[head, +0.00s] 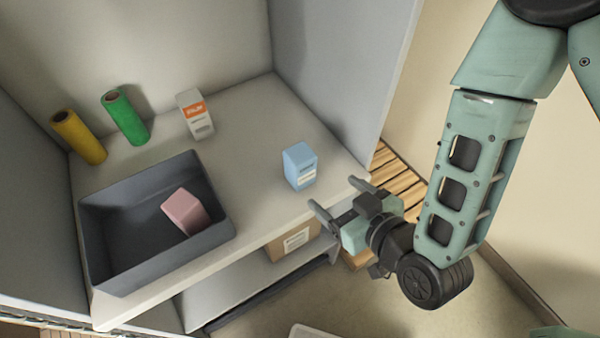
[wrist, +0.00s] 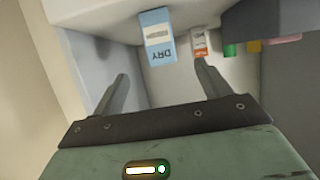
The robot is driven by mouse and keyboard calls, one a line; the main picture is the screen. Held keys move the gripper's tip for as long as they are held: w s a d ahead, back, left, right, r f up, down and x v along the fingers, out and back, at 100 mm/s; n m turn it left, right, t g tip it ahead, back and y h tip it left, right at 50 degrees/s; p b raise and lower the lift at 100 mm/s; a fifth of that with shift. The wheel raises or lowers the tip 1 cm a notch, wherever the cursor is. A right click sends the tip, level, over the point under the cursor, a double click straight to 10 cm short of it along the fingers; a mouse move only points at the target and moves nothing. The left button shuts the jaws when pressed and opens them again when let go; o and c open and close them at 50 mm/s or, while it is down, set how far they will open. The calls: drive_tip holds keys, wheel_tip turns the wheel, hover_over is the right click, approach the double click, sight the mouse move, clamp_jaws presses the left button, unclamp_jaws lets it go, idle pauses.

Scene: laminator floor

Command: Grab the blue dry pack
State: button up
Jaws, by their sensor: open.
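The blue dry pack (head: 300,166) stands upright on the pale shelf top (head: 252,190), near its front right edge. In the wrist view the blue pack (wrist: 158,37) shows the word DRY and lies ahead of the fingers, between their directions. My gripper (head: 338,194) is open and empty, just in front of the shelf edge and to the lower right of the pack. Its two fingers also show in the wrist view (wrist: 163,82), apart from the pack and with nothing between them.
A grey bin (head: 100,205) with a pink block (head: 185,211) stands left. An orange-and-white box (head: 195,114), a green roll (head: 125,117) and a yellow roll (head: 79,137) stand behind. A side wall (head: 340,65) bounds the right. A cardboard box (head: 292,242) sits below.

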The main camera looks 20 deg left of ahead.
sight(300, 164)
drive_tip(key=b+x, duration=0.5)
drive_tip(key=x, duration=0.3)
drive_tip(key=shift+r+b, duration=0.1)
drive_tip(key=shift+b, duration=0.2)
drive_tip(key=shift+p+x, duration=1.1)
drive_tip(key=shift+x, duration=2.15)
drive_tip(key=c, duration=1.2)
